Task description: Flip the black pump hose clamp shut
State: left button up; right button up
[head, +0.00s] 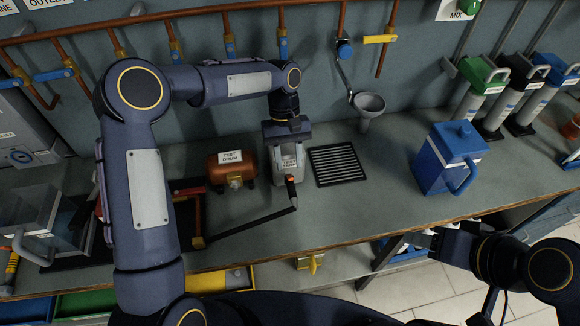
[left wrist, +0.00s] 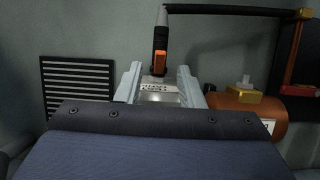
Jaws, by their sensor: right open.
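The grey test pump (head: 287,163) stands on the bench, mostly hidden under my left gripper. A black hose fitting (head: 292,192) with an orange part stands at its front; it also shows in the left wrist view (left wrist: 161,35). I cannot tell the clamp apart from this fitting or whether it is shut. My left gripper (left wrist: 157,85) points down at the pump, its two pale fingers apart on either side of the pump's label; contact is unclear. My right gripper (head: 436,241) is open and empty beyond the bench's front edge, far from the pump.
A black hose (head: 250,227) runs left from the fitting to copper pipework. A copper test drum (head: 231,168) stands left of the pump, a black grate (head: 338,165) to its right. A blue jug (head: 447,160) stands further right. The bench between grate and jug is clear.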

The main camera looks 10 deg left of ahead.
aim_at(290, 177)
pick_arm(q)
jog(key=shift+p+x, duration=0.35)
jog(key=shift+x, duration=1.65)
grip_shut()
